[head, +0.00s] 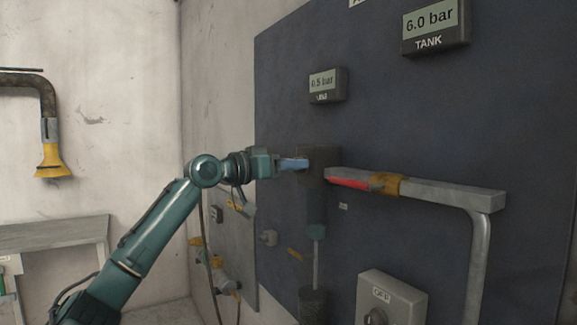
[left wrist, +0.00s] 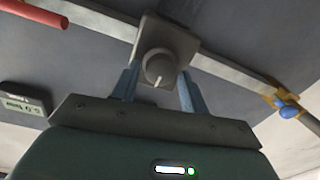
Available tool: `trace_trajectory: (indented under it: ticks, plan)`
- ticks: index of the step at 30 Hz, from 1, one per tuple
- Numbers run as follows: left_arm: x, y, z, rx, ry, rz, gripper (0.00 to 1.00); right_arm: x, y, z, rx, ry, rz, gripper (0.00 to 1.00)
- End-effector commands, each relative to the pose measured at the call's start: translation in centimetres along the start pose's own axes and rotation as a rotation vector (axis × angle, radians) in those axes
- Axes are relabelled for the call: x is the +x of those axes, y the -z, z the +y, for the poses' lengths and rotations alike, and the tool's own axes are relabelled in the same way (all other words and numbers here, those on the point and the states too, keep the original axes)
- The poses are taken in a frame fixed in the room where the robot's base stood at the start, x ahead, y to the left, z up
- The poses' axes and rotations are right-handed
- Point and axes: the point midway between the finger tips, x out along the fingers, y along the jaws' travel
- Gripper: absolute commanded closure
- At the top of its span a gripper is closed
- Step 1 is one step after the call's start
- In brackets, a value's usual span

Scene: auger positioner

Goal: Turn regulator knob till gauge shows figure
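The regulator is a dark block (head: 321,160) on the pipe run. In the left wrist view its round grey knob (left wrist: 159,68) has a white mark pointing toward the bottom of the picture. My left gripper (head: 297,164) is at the front of the regulator. In the left wrist view its two blue fingers (left wrist: 158,88) stand apart on either side of the knob, with gaps visible. The line gauge (head: 323,83) seems to read 0.5 bar; its display also shows in the left wrist view (left wrist: 22,101). My right gripper is not in view.
A tank gauge (head: 433,30) reads 6.0 bar. A red valve lever (head: 348,183) lies along the pipe (head: 440,194) right of the regulator. A switch box (head: 389,298) marked OFF is below. A yellow horn nozzle (head: 52,160) hangs at far left.

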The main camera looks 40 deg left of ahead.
Motion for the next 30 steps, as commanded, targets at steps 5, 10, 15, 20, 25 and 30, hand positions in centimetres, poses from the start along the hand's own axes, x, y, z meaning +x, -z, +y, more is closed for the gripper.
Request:
trace_trajectory:
  ticks: [5,10,15,20,25,30]
  plan:
    - [-0.02,0.01,0.00,0.000,0.000,0.000,0.71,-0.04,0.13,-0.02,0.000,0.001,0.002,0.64]
    - [-0.03,0.01,0.00,0.000,0.000,0.000,0.84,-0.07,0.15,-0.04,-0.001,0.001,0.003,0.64]
    - [-0.03,0.01,0.00,0.003,0.000,0.000,0.89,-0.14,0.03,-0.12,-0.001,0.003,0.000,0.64]
    - [-0.02,0.00,0.01,0.029,0.000,0.001,0.89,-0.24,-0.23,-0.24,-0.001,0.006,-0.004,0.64]
    - [0.00,-0.04,0.04,0.104,-0.001,0.004,0.89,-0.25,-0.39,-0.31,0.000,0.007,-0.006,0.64]
    - [-0.02,-0.06,0.05,0.233,-0.001,0.009,0.89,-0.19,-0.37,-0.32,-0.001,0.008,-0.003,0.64]
